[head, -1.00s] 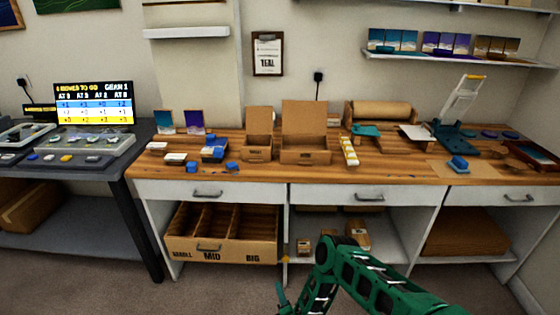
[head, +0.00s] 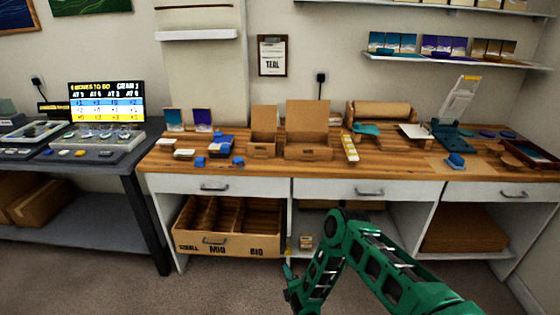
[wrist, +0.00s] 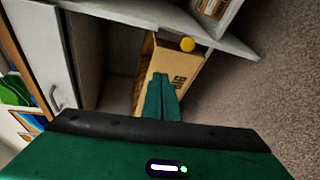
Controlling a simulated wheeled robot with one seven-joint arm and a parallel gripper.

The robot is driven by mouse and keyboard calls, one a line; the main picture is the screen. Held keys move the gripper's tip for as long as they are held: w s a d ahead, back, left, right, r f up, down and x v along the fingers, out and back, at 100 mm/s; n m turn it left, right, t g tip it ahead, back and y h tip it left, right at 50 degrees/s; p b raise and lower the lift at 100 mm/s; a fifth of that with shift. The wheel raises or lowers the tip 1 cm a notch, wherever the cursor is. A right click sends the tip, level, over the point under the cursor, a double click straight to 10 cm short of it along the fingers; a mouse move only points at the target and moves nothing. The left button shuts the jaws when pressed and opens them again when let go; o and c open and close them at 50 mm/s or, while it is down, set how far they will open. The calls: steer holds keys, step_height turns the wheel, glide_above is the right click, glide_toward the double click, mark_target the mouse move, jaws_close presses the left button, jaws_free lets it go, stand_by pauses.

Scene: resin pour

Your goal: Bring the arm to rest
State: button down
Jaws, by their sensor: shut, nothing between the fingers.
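My green arm reaches in from the lower right of the head view and bends down in front of the bench. My gripper (head: 289,285) hangs low near the floor, in front of the open compartments under the bench. In the wrist view its green fingers (wrist: 160,98) lie together with nothing between them. Beyond the fingertips is the cardboard box (wrist: 181,58) with dark lettering.
The wooden bench (head: 270,172) carries open cardboard boxes (head: 308,140), blue pieces and a paper roll (head: 380,113). The lettered divided box (head: 196,246) stands under it. A dark table (head: 135,160) with a screen (head: 107,101) is at left. Floor in front is clear.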

steer(key=w+d+r+m+g+h, duration=0.2)
steer(key=w+d+r+m, duration=0.1)
steer(key=w+d+r, duration=0.5)
steer(key=w+d+r+m+g+h, duration=0.1)
steer(key=w+d+r+m, duration=0.25)
steer(key=d+r, duration=0.45)
steer(key=s+d+r+m+g+h, duration=0.2)
steer(key=s+d+r+m, duration=0.1)
steer(key=d+r, duration=0.6)
steer(key=s+d+r+m+g+h, duration=0.1)
steer(key=s+d+r+m+g, duration=0.15)
steer(key=d+r, duration=0.6)
steer(key=s+d+r+m+g+h, duration=0.15)
steer(key=s+d+r+m, duration=0.25)
steer(key=s+r, duration=0.55)
steer(key=s+d+r+m+g, duration=0.35)
steer(key=s+r, duration=0.25)
steer(key=s, duration=0.6)
steer(key=s+a+r+m+g+y, duration=0.1)
steer(key=s+r+m, duration=0.1)
steer(key=s, duration=0.7)
steer(key=s+a+r+m+g+y, duration=0.1)
steer(key=s+m, duration=0.3)
steer(key=s, duration=0.6)
steer(key=s+a+r+m+g+y, duration=0.1)
steer(key=s+r+m+y, duration=0.1)
steer(key=s, duration=0.8)
steer(key=shift+s+r+m, duration=0.2)
steer(key=shift+r+m, duration=0.1)
steer(key=shift+m, duration=0.25)
